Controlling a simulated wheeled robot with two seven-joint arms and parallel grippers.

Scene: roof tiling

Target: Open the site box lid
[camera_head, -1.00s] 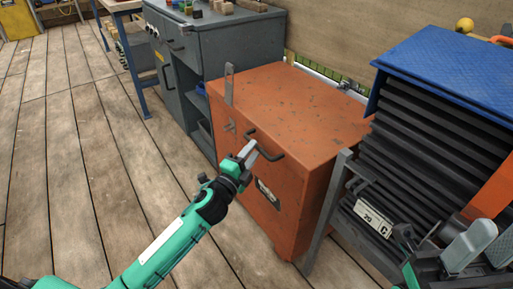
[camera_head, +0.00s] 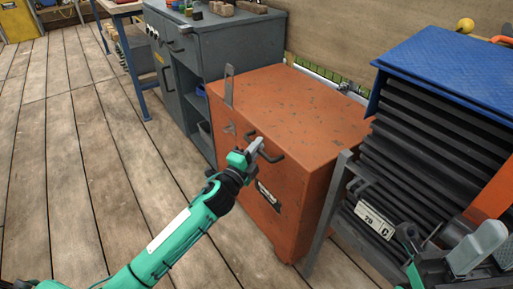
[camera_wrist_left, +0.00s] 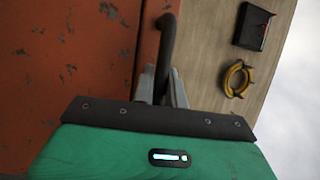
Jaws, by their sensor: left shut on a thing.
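The orange site box (camera_head: 292,104) stands in the middle of the head view with its scuffed lid down. A dark bar handle (camera_head: 270,155) is on its front near the top edge. My left gripper (camera_head: 257,147) is shut on this handle. In the left wrist view the dark handle (camera_wrist_left: 167,42) runs down between the two grey fingers (camera_wrist_left: 163,88), beside the orange surface. A grey upright hasp plate (camera_head: 229,87) stands at the box's left front corner. Part of my right gripper (camera_head: 470,250) shows at the lower right; its jaw opening is unclear.
A stack of dark tiles (camera_head: 430,130) under a blue cover (camera_head: 450,70) stands close to the right of the box. A grey cabinet (camera_head: 215,45) stands behind it to the left. The plank floor (camera_head: 70,150) at left is clear.

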